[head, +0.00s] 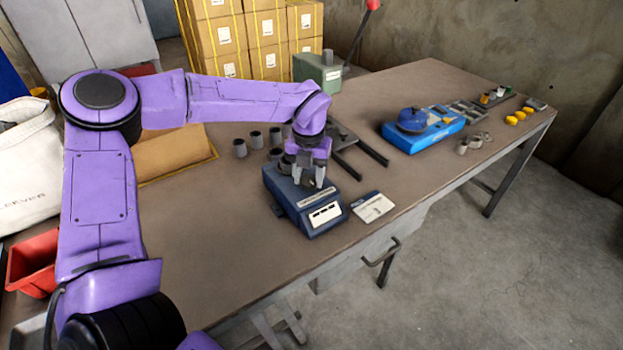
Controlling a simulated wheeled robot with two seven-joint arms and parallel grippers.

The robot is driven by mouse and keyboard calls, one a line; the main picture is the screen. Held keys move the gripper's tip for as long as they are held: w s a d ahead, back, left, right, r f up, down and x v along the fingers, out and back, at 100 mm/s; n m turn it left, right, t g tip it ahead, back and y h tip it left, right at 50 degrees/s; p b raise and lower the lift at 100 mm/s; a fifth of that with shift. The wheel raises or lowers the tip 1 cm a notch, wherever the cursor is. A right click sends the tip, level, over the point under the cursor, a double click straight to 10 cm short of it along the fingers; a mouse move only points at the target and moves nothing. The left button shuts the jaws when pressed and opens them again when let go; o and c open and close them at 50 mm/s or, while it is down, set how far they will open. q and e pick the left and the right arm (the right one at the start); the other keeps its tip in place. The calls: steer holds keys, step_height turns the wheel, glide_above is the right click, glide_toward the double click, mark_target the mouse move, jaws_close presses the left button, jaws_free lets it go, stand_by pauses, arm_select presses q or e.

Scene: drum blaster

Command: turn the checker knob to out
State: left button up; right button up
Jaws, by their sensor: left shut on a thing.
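The checker (309,213), a dark blue box with a white label on its sloped front, stands on the workbench in the middle of the head view. My left gripper (308,181) points down onto the top of the checker. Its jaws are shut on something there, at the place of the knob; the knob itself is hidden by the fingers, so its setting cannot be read. My right gripper is not in view.
A white card (373,207) lies right of the checker. Dark cylinders (240,148) and a dark forked rack (358,150) stand behind. A blue device (424,132) and small yellow parts (516,117) are farther right. The bench (215,245) is clear at front left.

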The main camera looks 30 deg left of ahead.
mark_target(307, 180)
arm_select(q)
steer(key=shift+s+f+n, duration=0.15)
steer(key=shift+f+n, duration=0.05)
steer(key=shift+n, duration=0.2)
steer(key=o, duration=1.1)
steer(key=shift+c, duration=0.2)
steer(key=shift+a+r, duration=0.1)
steer(key=shift+r, duration=0.05)
steer(key=shift+r, duration=0.25)
step_height(307, 180, up, 10)
